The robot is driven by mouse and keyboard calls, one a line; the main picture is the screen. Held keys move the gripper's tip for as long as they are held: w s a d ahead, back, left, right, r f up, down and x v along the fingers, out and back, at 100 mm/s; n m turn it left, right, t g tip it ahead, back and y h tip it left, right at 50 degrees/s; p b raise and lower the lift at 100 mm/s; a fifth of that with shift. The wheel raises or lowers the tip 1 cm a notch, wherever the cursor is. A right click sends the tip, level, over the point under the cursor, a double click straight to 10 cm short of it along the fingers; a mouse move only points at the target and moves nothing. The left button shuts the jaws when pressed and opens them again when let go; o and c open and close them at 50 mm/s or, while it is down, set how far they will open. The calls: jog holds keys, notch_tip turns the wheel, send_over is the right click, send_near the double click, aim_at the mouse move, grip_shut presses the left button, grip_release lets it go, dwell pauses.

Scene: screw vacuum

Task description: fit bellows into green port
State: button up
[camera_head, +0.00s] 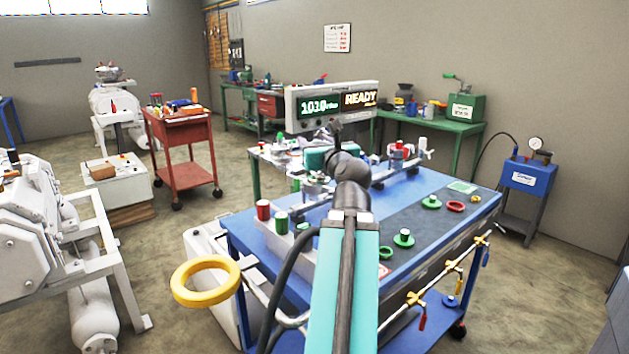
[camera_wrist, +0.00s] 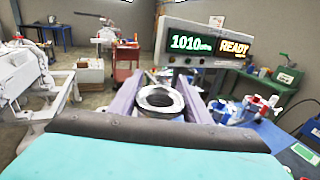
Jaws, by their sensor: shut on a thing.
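In the wrist view my gripper (camera_wrist: 159,82) is shut on a round silver part with a pale rim and a dark centre, which I take to be the bellows (camera_wrist: 158,98). Its far end and most of its length are hidden. In the head view my own arm covers most of the gripper area. A green-topped cylinder (camera_head: 281,222) stands at the bench's left. I cannot tell which green piece is the port.
The blue workbench (camera_head: 468,211) also bears a red ring (camera_head: 455,207) and a red-topped cylinder (camera_head: 263,210). A display (camera_head: 335,104) reading 1010 and READY stands behind. A yellow ring (camera_head: 205,281) is at front left.

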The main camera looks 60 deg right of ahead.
jog(key=shift+d, duration=0.2)
jog(key=shift+d+r+p, duration=0.1)
jog(key=shift+p, duration=0.2)
jog(key=p+x, duration=0.3)
jog(key=p, duration=0.2)
jog(key=shift+s+d, duration=0.15)
jog(key=p, duration=0.2)
jog(key=shift+w+d+p, duration=0.3)
jog(key=shift+d, duration=0.05)
jog(key=p, duration=0.2)
jog(key=d+p, duration=0.1)
jog(key=p, duration=0.1)
jog(key=shift+w+f, duration=0.2)
jog(key=shift+w, duration=0.1)
jog(key=s+d+f+x, duration=0.1)
jog(key=x, duration=0.8)
jog(key=shift+d, duration=0.45)
jog(key=shift+w+f, duration=0.1)
